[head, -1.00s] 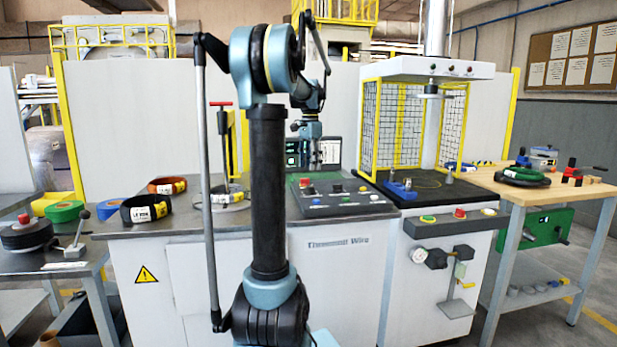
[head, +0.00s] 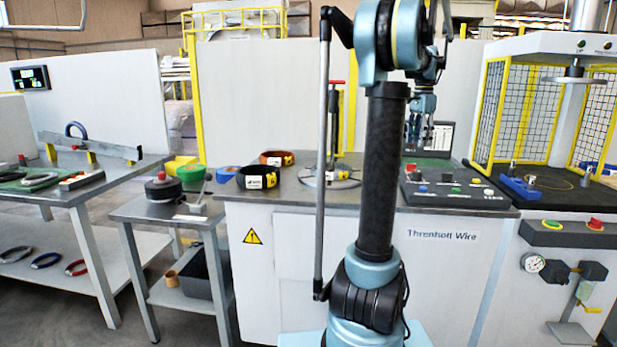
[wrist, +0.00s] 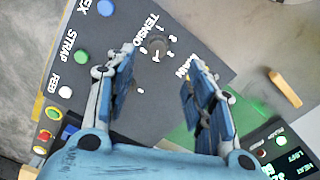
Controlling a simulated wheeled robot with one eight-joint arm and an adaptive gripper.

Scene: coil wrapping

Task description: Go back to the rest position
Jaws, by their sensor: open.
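My gripper (wrist: 155,92) is open and empty in the wrist view, its two blue fingers apart. It hangs above the control panel (wrist: 120,40), whose tension knob (wrist: 157,50) shows between and beyond the fingertips. In the head view my gripper (head: 417,140) points down behind my arm, over the back of the panel (head: 445,187) and in front of the small screen.
A black labelled coil (head: 257,177) and an orange coil (head: 277,158) lie on the counter left of my arm, near a round plate (head: 335,179). A caged press (head: 520,110) stands at right. Side tables with a black spool (head: 163,187) and several rings are at left.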

